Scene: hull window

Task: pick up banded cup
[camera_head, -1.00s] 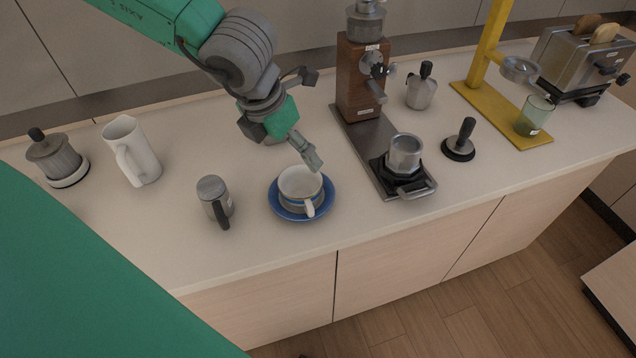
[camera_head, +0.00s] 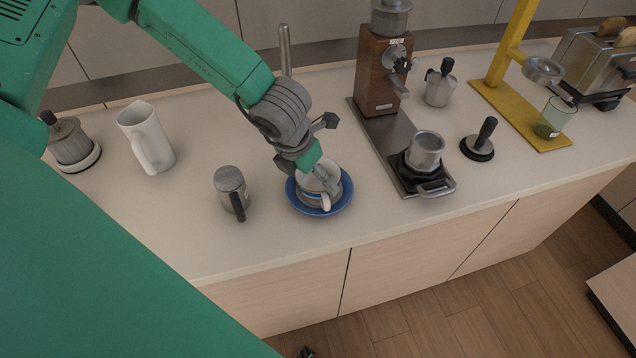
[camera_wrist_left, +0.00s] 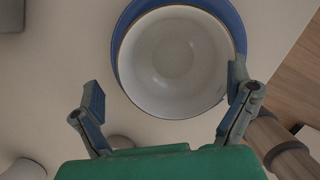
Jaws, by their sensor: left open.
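The banded cup (camera_head: 308,197) is white inside with coloured bands outside. It stands upright on a blue saucer (camera_head: 344,202) near the counter's front edge, its handle facing the front. My left gripper (camera_head: 326,183) is open, low over the cup, and covers part of its rim. In the left wrist view the cup (camera_wrist_left: 172,62) is empty and sits ahead of the open gripper (camera_wrist_left: 165,76). One finger overlaps the cup's right rim; the other is off to the left, apart from the cup. Whether a finger touches the cup cannot be told.
A white pitcher (camera_head: 146,138) is farther left. A coffee grinder (camera_head: 378,75) with a metal base stands to the right. A metal rod (camera_head: 285,50) rises behind my left arm. Counter in front of the saucer is narrow.

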